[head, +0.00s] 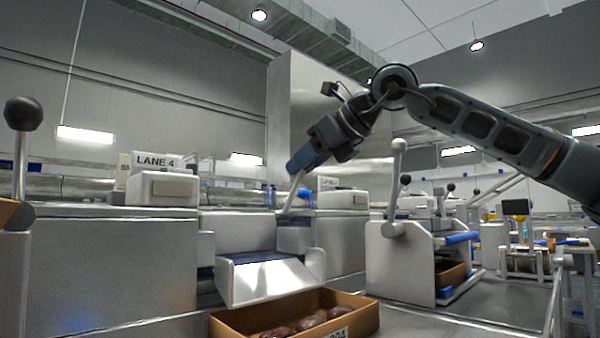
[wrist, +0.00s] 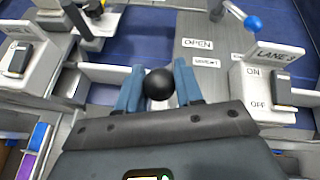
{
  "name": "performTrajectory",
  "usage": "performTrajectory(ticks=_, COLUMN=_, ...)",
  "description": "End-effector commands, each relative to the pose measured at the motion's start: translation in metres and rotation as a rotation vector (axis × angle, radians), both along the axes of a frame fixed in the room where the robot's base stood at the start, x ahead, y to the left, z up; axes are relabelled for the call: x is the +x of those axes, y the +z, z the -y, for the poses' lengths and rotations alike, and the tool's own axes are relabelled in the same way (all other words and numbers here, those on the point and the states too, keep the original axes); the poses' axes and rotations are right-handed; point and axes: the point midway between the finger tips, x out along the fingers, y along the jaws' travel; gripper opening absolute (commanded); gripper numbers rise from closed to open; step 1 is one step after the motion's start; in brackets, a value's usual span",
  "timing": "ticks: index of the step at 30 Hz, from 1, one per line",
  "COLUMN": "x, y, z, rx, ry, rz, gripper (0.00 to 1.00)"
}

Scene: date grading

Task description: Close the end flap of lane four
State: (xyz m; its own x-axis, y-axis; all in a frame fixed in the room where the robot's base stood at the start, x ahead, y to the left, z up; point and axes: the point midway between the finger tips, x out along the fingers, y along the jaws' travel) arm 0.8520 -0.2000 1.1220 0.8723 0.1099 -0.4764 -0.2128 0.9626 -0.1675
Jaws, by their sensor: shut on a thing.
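My gripper (head: 296,170) reaches down from the upper right in the head view, beside the lane four housing. Its blue fingers are shut on a black ball knob (wrist: 158,84), seen between them in the wrist view. In the head view a pale lever rod (head: 291,194) runs down from the fingers; the knob is hidden there. A LANE 4 sign (head: 157,161) stands on the housing to the left. A white end chute (head: 268,277) projects below the lever. I cannot clearly tell the flap's position. An OPEN label (wrist: 198,43) lies on a plate right of the knob.
A cardboard box (head: 365,317) with dark dates sits below the chute. A LANE 3 sign (wrist: 275,54) and ON/OFF switch box (wrist: 262,98) stand right of the knob. Another pale lever (head: 397,190) stands farther right.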

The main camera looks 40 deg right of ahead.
Motion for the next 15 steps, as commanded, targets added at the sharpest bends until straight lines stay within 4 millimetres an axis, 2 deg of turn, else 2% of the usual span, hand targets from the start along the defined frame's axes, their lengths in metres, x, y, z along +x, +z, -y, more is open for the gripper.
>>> performTrajectory(ticks=15, x=-0.0065, y=-0.0045, z=-0.0007, rx=0.000, ry=0.001, rz=-0.006, gripper=0.00)
